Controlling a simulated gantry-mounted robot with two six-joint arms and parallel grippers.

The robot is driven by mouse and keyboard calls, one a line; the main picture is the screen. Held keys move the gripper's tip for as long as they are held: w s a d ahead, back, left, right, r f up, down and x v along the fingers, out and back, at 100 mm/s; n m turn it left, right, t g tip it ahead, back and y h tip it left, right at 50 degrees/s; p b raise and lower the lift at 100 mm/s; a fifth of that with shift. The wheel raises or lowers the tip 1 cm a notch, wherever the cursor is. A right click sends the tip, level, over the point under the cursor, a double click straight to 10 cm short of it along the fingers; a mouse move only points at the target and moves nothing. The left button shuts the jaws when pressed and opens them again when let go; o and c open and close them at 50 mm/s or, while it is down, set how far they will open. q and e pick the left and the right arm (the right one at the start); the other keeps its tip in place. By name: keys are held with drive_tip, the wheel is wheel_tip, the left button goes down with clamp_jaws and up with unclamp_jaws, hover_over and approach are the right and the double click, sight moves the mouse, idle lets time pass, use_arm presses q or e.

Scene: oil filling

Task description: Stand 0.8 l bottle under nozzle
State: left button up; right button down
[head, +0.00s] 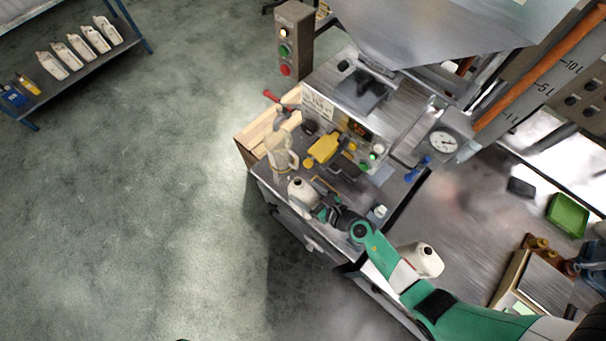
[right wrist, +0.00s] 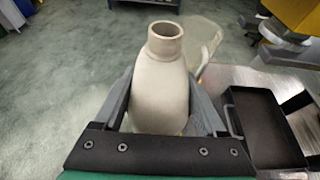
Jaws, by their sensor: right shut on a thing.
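A white bottle with an open round neck (head: 301,193) is at the front left of the machine's bench. My right gripper (head: 318,208) is shut on it. In the right wrist view the bottle (right wrist: 160,95) stands between the two fingers, neck up and looking upright. Whether its base touches the bench is hidden. The yellow filling head (head: 323,148) is behind and right of the bottle. In the right wrist view part of this yellow head (right wrist: 298,14) shows at the upper right, above a black tray (right wrist: 262,130). The bottle is left of the tray, apart from it.
A translucent jug (head: 280,150) stands just behind the held bottle. Another white bottle (head: 424,261) stands right of my right forearm. Several white bottles stand on a shelf (head: 82,62) at the upper left. A green bin (head: 568,214) lies on the right.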

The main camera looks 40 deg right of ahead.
drive_tip(key=w+d+f+b, duration=0.1)
drive_tip(key=d+f+b, duration=0.3)
drive_tip(key=d+b, duration=0.4)
drive_tip(key=d, duration=0.2)
drive_tip(key=shift+w+d+f, duration=0.2)
drive_tip(key=shift+w+d, duration=0.1)
drive_tip(key=shift+w, duration=0.1)
idle(0.4)
unclamp_jaws()
drive_tip(key=shift+s, duration=0.1)
